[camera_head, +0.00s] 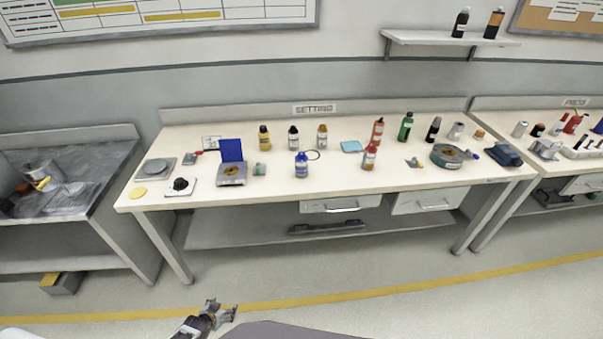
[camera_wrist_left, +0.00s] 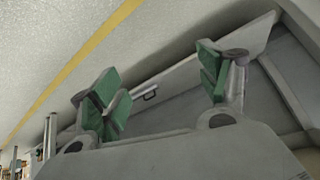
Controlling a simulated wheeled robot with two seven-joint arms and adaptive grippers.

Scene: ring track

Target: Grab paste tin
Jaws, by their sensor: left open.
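The bench marked SETTING (camera_head: 330,185) carries many small items, and I cannot tell for certain which is the paste tin. Small tin-like items at its right back are a grey cylinder (camera_head: 456,130) and a low orange-brown one (camera_head: 479,133). A round green-rimmed item (camera_head: 447,155) lies in front of them. My left gripper (camera_head: 224,308) is low in front of the bench, over the floor and apart from everything on it. In the left wrist view its green-padded fingers (camera_wrist_left: 157,88) are spread and nothing is between them. My right gripper is not in view.
A grey side table (camera_head: 70,180) is at left, and another bench (camera_head: 560,165) at right. The floor (camera_head: 400,290) before the bench is clear.

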